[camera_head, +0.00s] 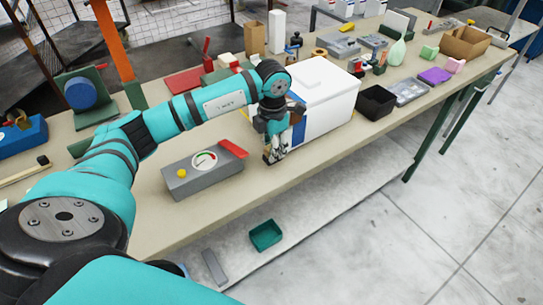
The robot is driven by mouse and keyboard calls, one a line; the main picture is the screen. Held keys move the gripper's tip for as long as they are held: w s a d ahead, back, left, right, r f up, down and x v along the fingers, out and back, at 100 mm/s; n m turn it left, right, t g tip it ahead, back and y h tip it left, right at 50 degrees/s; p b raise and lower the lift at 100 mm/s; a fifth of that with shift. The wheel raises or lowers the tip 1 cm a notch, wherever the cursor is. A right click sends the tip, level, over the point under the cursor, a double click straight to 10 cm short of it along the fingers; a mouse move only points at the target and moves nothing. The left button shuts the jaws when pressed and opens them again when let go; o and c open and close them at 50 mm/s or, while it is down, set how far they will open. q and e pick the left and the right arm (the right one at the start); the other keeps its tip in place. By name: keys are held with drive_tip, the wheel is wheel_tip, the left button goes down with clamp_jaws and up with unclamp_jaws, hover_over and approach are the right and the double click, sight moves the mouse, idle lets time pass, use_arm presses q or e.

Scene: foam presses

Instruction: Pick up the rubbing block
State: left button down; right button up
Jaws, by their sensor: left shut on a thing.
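My left arm reaches in from the left over the workbench (315,168). My left gripper (273,157) points down beside the front left of a white and blue cooler box (325,95). It is shut on a small brownish thing low between its fingertips, which I take to be the rubbing block. The fingers hide most of the block, and I cannot tell whether it touches the bench top. My right gripper is not in view.
A grey gauge box (195,178) with a yellow button and a red handle lies left of the gripper. A black bin (375,102) stands right of the cooler. The bench front edge is close. A green tray (265,235) sits on the lower shelf.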

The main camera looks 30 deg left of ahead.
use_arm(q)
drive_tip(key=s+d+r+b, duration=0.1)
drive_tip(key=s+d+b, duration=0.2)
drive_tip(key=s+d, duration=0.7)
drive_tip(key=shift+d+b, duration=0.3)
drive_tip(key=shift+d, duration=0.55)
drive_tip(key=c, duration=1.5)
unclamp_jaws()
drive_tip(key=c, duration=0.5)
